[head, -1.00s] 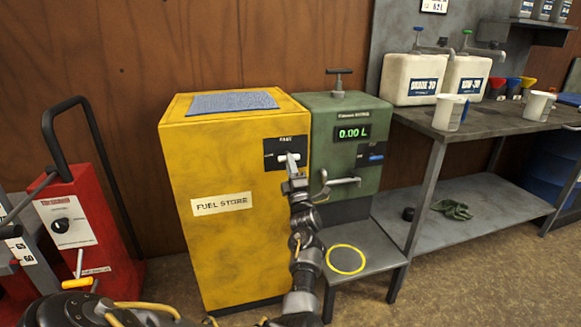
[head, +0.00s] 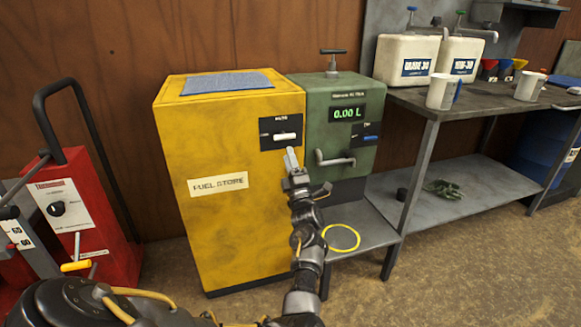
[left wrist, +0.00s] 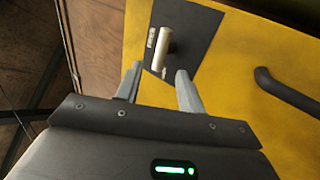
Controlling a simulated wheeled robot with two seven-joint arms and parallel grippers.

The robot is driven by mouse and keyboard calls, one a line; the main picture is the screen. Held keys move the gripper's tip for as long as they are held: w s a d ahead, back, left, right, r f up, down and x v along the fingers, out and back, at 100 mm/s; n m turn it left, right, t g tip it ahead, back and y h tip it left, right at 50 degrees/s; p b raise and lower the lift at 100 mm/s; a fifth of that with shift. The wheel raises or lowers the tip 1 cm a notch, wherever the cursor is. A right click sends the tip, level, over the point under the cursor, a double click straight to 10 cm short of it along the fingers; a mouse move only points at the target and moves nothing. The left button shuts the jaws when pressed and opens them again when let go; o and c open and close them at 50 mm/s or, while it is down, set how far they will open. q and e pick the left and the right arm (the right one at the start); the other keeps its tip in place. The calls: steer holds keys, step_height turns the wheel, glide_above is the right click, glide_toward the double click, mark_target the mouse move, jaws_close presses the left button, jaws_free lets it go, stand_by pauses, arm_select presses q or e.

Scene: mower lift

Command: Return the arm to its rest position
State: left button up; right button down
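My left gripper (head: 291,159) is in front of the yellow fuel store cabinet (head: 225,225), just below its white switch handle (head: 285,136) in the head view. In the left wrist view the two fingers (left wrist: 159,70) are spread apart with nothing held. The pale handle (left wrist: 163,50) stands beyond the fingertips on its black plate, apart from them as far as I can see. In the head view the handle lies roughly level. My left arm (head: 306,240) reaches up from the bottom edge. My right gripper is not in view.
The green fuel dispenser (head: 330,190) reads 0.00 L and has a curved spout (head: 334,158) close right of my gripper. A low stand with a yellow ring (head: 342,237) is below. A red machine (head: 85,215) stands left, a workbench (head: 480,109) right.

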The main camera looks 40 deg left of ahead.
arm_select(q)
steer(key=shift+s+d+f, duration=0.2)
steer(key=shift+d+f, duration=0.15)
steer(key=shift+d, duration=0.2)
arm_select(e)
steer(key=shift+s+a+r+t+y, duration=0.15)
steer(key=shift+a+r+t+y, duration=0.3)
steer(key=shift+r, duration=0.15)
arm_select(q)
steer(key=shift+w+d, duration=0.1)
